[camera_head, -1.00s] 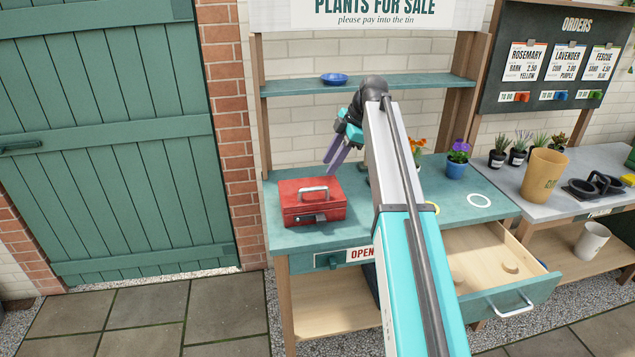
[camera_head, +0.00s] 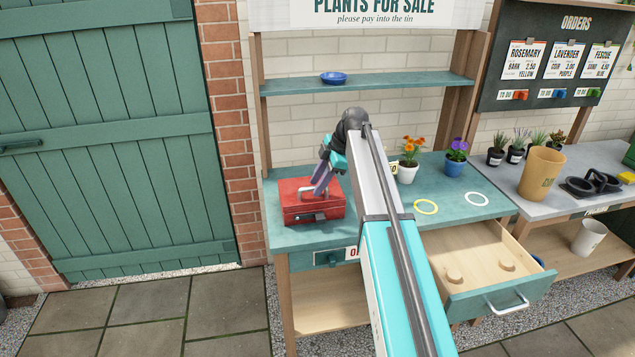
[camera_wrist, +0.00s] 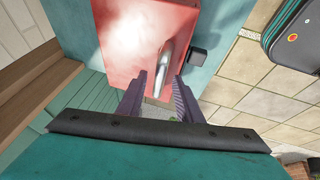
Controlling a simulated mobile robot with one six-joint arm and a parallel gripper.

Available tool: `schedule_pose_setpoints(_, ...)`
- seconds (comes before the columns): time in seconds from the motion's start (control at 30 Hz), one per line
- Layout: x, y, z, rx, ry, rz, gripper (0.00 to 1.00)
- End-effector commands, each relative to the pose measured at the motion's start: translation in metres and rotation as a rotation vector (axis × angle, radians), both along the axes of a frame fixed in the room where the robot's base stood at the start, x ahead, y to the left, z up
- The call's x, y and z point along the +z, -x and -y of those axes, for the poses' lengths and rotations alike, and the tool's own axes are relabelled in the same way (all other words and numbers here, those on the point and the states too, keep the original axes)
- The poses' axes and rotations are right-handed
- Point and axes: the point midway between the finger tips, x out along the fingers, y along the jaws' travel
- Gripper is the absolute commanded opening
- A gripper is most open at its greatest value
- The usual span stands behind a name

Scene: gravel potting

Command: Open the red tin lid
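The red tin (camera_head: 297,209) stands on the left part of the green counter, its lid down. Its grey lid handle (camera_wrist: 172,62) shows in the wrist view, with a dark latch (camera_wrist: 198,56) on the front beside it. My gripper (camera_head: 318,190) is over the tin's lid in the head view and hides part of the handle. In the wrist view my gripper (camera_wrist: 158,88) is open, with the handle ahead of and roughly between its two fingers. I cannot tell whether the fingers touch the handle.
The drawer (camera_head: 480,262) at the counter's right is pulled out. An orange-flowered pot (camera_head: 407,172) and a purple-flowered pot (camera_head: 455,166) stand on the counter (camera_head: 440,192). A blue dish (camera_head: 334,78) sits on the shelf above.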

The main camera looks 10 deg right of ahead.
Motion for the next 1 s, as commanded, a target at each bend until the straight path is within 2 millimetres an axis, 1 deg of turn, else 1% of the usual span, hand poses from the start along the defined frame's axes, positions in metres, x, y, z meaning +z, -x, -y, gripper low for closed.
schedule_pose_setpoints(0.17, 0.0, 0.0, 0.0, 0.001, 0.0, 0.0, 0.33)
schedule_pose_setpoints(0.2, 0.0, 0.0, 0.0, 0.001, 0.0, 0.0, 0.31)
schedule_pose_setpoints(0.27, 0.0, 0.0, -0.001, 0.001, 0.0, 0.0, 0.21)
schedule_pose_setpoints(0.3, 0.0, 0.0, 0.0, 0.001, 0.0, 0.0, 0.14)
schedule_pose_setpoints(0.4, 0.0, 0.0, -0.001, 0.001, 0.0, 0.0, 0.0)
schedule_pose_setpoints(0.77, 0.002, -0.001, -0.003, 0.004, 0.0, 0.001, 0.0)
schedule_pose_setpoints(0.87, 0.005, -0.003, -0.007, 0.009, 0.0, 0.003, 0.0)
schedule_pose_setpoints(1.0, 0.011, -0.009, -0.017, 0.019, -0.001, 0.004, 0.0)
